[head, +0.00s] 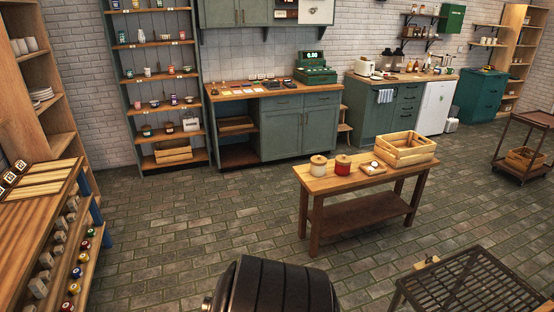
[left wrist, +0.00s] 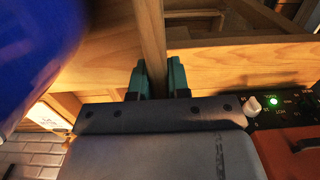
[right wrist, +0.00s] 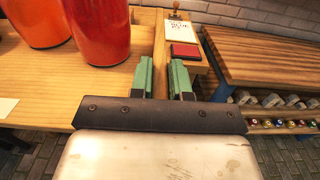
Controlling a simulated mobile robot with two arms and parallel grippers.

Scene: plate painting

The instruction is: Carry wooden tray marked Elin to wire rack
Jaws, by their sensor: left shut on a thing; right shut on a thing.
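My left gripper (left wrist: 157,80) is shut on an upright strip of a wooden tray (left wrist: 151,35), with more pale wood panels around it in the left wrist view. My right gripper (right wrist: 164,78) is shut on a narrow wooden wall (right wrist: 159,42), which looks like part of the same tray. No Elin mark is readable. Neither gripper nor the held tray shows in the head view. A dark wire rack (head: 455,290) stands low at the bottom right of the head view, partly cut off by the frame.
A bench (head: 338,184) ahead holds a slatted crate (head: 405,149) and lidded jars. A trolley (head: 506,142) stands at right, a counter with stones and balls (head: 30,215) at left. Tiled floor (head: 190,220) between is clear. Red jars (right wrist: 100,30) are close to my right gripper.

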